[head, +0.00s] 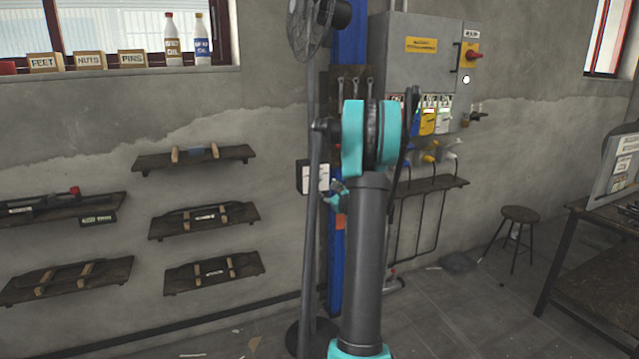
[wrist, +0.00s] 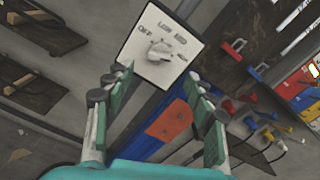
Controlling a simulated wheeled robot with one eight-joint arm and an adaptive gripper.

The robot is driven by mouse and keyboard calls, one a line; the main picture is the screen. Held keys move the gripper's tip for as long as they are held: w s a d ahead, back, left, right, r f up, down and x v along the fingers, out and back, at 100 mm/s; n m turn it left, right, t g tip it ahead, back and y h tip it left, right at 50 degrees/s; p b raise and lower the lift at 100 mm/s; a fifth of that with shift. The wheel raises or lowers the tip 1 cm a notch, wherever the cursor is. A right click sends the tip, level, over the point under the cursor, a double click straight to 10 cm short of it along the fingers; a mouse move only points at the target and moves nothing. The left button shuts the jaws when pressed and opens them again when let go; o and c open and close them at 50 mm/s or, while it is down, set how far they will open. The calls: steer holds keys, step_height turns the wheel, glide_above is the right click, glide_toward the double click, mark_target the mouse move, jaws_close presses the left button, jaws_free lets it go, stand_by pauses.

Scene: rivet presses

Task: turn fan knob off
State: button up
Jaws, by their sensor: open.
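The fan control box (head: 313,178) is a white-faced box with dark sides, behind the fan's pole in the head view. In the wrist view its white plate (wrist: 185,60) carries the labels OFF, LOW and MED around a pale knob (wrist: 159,50). I cannot tell for sure which label the knob points to. My gripper (wrist: 156,82) is open and empty, with its fingers spread below and on either side of the knob, apart from it. In the head view my gripper (head: 334,193) is small and partly hidden by my arm, just right of the box.
The standing fan (head: 311,27) and its pole (head: 312,230) rise beside the box. A blue column (head: 336,270) stands behind my arm. A grey electrical cabinet (head: 420,50) and a narrow shelf (head: 440,184) are to the right. Wall shelves (head: 205,220) are to the left.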

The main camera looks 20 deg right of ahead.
mark_target(319, 181)
steer(key=w, duration=0.8)
steer(key=shift+w+a, duration=0.2)
steer(key=shift+w, duration=0.15)
steer(key=shift+c, duration=0.3)
steer(key=c, duration=1.1)
